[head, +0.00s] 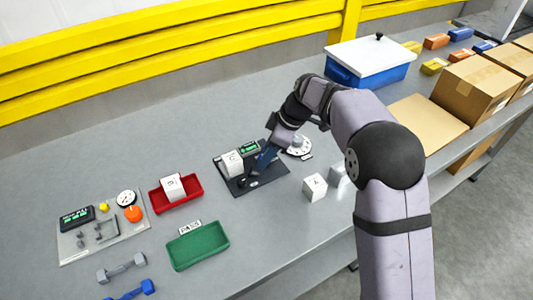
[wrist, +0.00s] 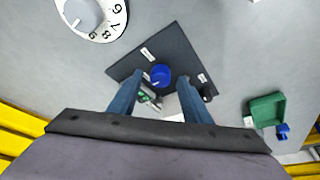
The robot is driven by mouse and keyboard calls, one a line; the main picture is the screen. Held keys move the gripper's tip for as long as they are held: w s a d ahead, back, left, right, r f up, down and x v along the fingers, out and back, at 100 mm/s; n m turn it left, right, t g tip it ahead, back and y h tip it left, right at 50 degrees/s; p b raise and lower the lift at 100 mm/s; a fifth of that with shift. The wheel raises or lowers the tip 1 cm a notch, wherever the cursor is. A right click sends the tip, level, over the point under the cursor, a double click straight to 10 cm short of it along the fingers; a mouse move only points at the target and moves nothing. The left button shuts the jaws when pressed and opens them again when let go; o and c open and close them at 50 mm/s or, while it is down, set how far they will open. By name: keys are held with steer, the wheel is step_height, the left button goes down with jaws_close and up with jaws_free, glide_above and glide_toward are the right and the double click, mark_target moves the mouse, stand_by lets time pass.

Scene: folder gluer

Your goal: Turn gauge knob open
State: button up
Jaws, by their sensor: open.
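The gauge is a dark plate (head: 272,177) on the grey table, also in the wrist view (wrist: 180,45). It carries a blue knob (wrist: 160,76), a small green display (head: 250,147) and a white cube (head: 232,163). White labels lie near two sides of the knob. My gripper (head: 263,160) points down over the plate and hides the knob in the head view. In the wrist view my gripper (wrist: 166,77) is open, with its blue fingers apart and the knob showing between the tips. I cannot tell whether they touch it. A small black part (wrist: 208,94) sits near the right finger.
A numbered white dial (wrist: 86,14) with a grey knob stands beside the plate. White cubes (head: 314,187) stand right of it. Cartons (head: 470,88) line the right.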

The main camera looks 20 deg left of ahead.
steer(key=b+v, duration=0.1)
steer(key=v, duration=0.6)
steer(key=shift+f, duration=0.1)
steer(key=s+d+m+h+p, duration=0.1)
steer(key=s+d+m+p, duration=0.2)
steer(key=d, duration=0.5)
steer(key=s+d+m+h+p, duration=0.1)
steer(key=s+d+m, duration=0.3)
steer(key=d+m, duration=0.25)
steer(key=s+d+f+m+h+p, duration=0.1)
steer(key=s+d+m, duration=0.3)
steer(key=s+d, duration=0.2)
steer(key=s+d+f+m+h+p, duration=0.1)
steer(key=s+d+f+m+p, duration=0.1)
steer(key=s+d+m, duration=0.2)
steer(key=s+d, duration=0.3)
steer(key=s, duration=0.3)
steer(key=shift+s+d+f+m, duration=0.2)
steer(key=shift+f+m, duration=0.1)
steer(key=shift+m, duration=0.05)
